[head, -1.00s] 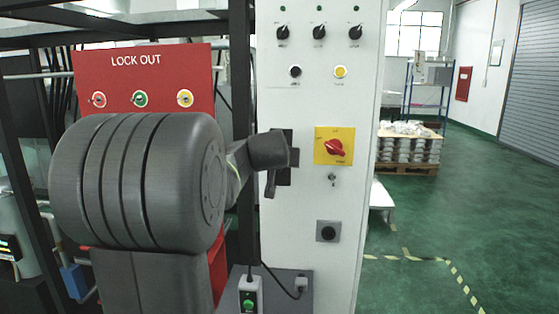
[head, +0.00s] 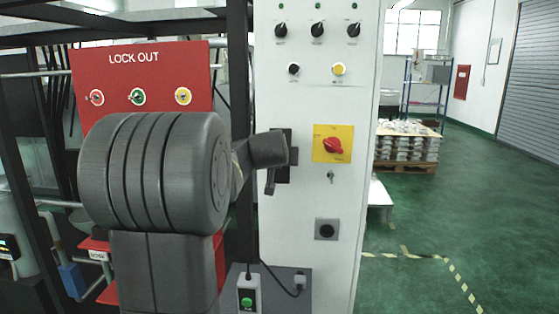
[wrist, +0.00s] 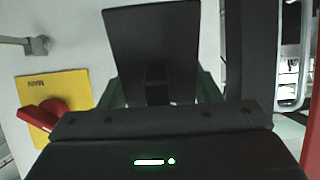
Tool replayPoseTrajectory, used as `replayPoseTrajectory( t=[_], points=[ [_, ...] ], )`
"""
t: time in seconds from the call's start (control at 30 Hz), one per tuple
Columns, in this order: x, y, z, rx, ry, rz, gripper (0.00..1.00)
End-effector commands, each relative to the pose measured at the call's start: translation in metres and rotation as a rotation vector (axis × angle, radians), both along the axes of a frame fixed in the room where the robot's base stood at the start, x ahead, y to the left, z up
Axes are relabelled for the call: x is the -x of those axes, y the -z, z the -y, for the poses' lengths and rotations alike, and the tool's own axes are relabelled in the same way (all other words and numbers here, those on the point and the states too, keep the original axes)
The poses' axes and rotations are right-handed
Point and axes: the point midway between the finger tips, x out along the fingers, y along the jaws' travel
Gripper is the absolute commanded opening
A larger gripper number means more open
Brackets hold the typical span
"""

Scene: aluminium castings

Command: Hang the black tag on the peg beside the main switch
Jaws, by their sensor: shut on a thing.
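The black tag (wrist: 152,40) is a flat dark rectangle, upright in the wrist view, with my gripper (wrist: 157,90) shut on its near edge. In the head view the tag (head: 288,152) is dark against the white cabinet, left of the main switch (head: 333,145), a red knob on a yellow plate. The switch (wrist: 45,110) is at the left of the wrist view, upside down. A small metal fitting (head: 331,176) below the switch, perhaps the peg, seems to be the grey piece (wrist: 38,45) in the wrist view. The tag is apart from it. My fingertips are mostly hidden in the head view.
The white cabinet (head: 305,210) carries several knobs above and a black round fitting (head: 327,230) below. A red lock-out board (head: 140,75) and dark posts stand at left. Green floor at right is open, with a loaded pallet (head: 405,150) farther back.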

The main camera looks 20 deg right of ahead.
Motion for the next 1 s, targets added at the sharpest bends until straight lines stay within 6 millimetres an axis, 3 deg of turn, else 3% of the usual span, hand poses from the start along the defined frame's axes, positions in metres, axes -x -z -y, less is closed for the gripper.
replayPoseTrajectory(
  t=[0.23, 0.27, 0.37, 0.77, 1.0],
  points=[
    [0.0, 0.0, 0.0, 0.001, 0.0, 0.001, 0.35],
    [0.0, 0.0, 0.0, 0.001, 0.0, 0.001, 0.63],
    [0.0, 0.0, 0.0, 0.001, 0.0, 0.001, 0.83],
    [0.004, -0.003, -0.003, 0.001, 0.0, 0.002, 0.83],
    [0.031, -0.016, -0.019, 0.002, -0.001, 0.004, 0.83]
  ],
)
